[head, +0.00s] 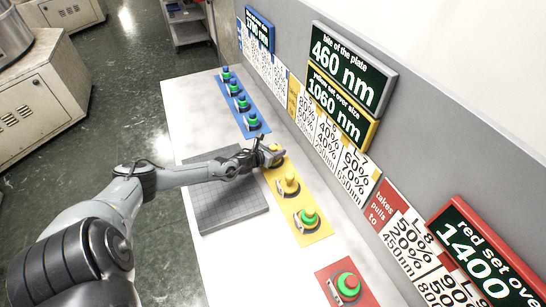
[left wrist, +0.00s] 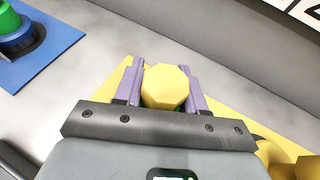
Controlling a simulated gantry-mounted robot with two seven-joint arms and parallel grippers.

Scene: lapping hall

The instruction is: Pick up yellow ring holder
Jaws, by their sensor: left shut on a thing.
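My left gripper (head: 270,157) reaches in over the far end of the yellow mat (head: 318,235). In the left wrist view its two purple fingers (left wrist: 165,85) are shut on either side of a yellow ring holder (left wrist: 166,84), which has a faceted yellow top. A bit of green shows below that top, and its lower part is hidden by the gripper. In the head view the gripper mostly covers this holder. My right gripper is not in view.
A blue mat (head: 222,88) with several green and blue holders lies farther back. A red mat (head: 328,275) with a green and red holder (head: 348,284) lies at the front. A grey gridded plate (head: 235,212) lies left of the yellow mat. A wall with signs (head: 350,65) runs along the right.

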